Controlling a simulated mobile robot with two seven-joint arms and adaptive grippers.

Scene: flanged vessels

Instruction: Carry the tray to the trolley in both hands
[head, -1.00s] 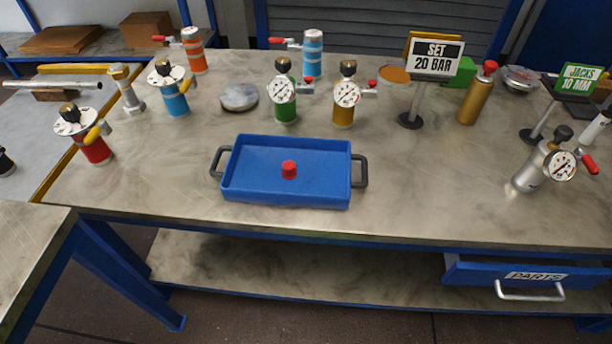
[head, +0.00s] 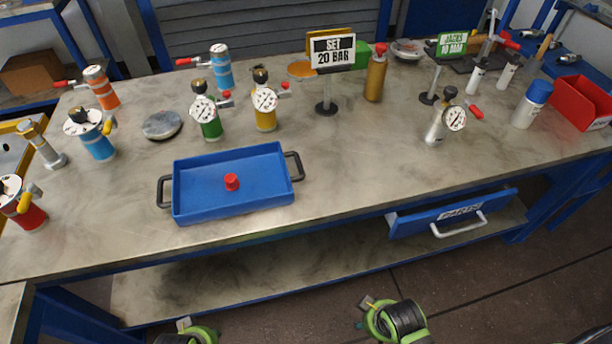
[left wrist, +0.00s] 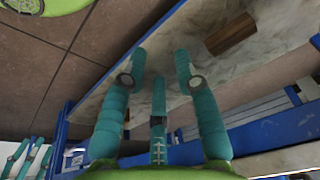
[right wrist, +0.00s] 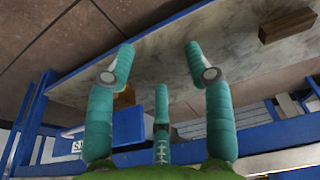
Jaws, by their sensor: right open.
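The blue tray (head: 205,211) lies flat on the workbench in the head view, with a dark handle at each short end and a small red knob-like piece (head: 231,182) inside. My left gripper (left wrist: 160,58) has its teal fingers spread with nothing between them. My right gripper (right wrist: 159,52) is likewise spread and empty. Green parts of my arms show at the bottom edge of the head view, well short of the tray. Both grippers are apart from it. I cannot make out for certain which surface is the trolley.
The workbench (head: 350,175) holds gauged vessels behind the tray, including green (head: 208,122) and yellow (head: 265,112) ones. A sign (head: 332,50) reads SET 20 BAR. A PARTS drawer (head: 450,215) stands open at the front. A red bin (head: 580,103) sits right.

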